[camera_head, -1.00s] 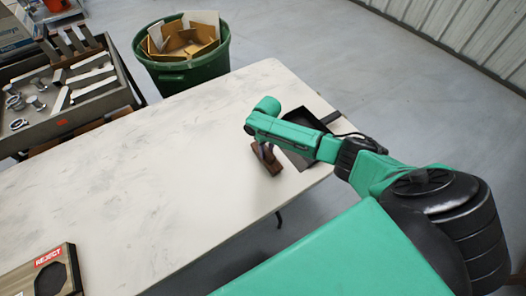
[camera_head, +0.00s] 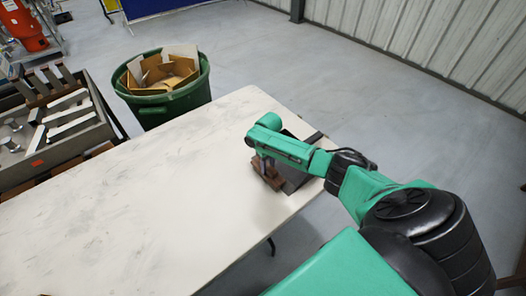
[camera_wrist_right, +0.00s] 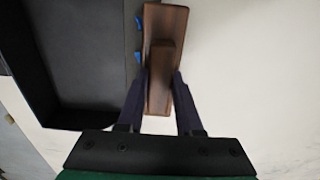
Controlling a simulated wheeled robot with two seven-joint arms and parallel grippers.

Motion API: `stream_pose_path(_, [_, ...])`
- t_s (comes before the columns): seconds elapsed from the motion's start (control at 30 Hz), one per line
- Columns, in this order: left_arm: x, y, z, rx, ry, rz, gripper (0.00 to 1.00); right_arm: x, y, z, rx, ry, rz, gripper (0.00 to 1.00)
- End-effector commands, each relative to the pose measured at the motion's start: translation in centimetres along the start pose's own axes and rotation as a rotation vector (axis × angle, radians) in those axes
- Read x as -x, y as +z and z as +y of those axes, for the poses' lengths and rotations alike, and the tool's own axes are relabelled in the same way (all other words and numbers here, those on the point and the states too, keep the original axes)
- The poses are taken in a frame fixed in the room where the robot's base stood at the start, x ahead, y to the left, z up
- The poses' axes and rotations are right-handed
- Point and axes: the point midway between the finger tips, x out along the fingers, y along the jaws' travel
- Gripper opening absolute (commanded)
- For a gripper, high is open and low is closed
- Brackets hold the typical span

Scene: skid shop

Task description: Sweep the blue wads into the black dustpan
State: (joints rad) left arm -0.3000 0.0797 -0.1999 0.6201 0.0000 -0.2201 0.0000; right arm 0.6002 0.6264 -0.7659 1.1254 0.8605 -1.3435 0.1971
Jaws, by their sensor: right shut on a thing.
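My right gripper (camera_wrist_right: 160,95) is shut on the handle of a brown wooden brush (camera_wrist_right: 165,25), which it holds low at the table. In the head view the brush (camera_head: 268,175) shows beneath my right arm. The black dustpan (camera_wrist_right: 85,65) lies directly to the left of the brush in the wrist view; in the head view the dustpan (camera_head: 290,182) is partly hidden by my arm. A blue wad (camera_wrist_right: 139,22) and another blue wad (camera_wrist_right: 138,57) show between the brush and the pan's dark floor, at its open edge, partly hidden by the brush. My left gripper is out of view.
The pale table (camera_head: 150,190) is clear to the left of the brush. A green bin (camera_head: 165,95) with cardboard stands beyond the table's far edge. A grey tray of metal parts (camera_head: 50,135) is at the left. The table's right edge is close to the dustpan.

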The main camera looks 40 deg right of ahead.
Motion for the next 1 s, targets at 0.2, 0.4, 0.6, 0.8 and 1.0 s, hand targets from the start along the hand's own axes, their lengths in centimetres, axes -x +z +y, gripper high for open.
stream_pose_path(0.2, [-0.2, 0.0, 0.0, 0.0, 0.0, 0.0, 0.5, 0.0, 0.0, 0.8, 0.0, 0.0, 0.001, 0.0])
stream_pose_path(0.4, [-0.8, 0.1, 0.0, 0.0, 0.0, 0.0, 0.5, 0.0, 0.0, 2.2, -0.001, 0.001, 0.0, 0.0])
stream_pose_path(0.6, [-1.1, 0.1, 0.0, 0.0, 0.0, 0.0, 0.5, 0.2, 0.0, 3.4, 0.0, 0.0, 0.0, 0.0])
stream_pose_path(0.8, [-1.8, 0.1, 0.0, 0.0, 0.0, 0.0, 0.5, 0.2, -0.1, 4.5, -0.001, 0.001, 0.001, 0.0])
stream_pose_path(1.0, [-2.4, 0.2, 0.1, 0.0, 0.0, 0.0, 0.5, 0.4, 0.0, 6.0, 0.0, 0.0, 0.001, 0.0])
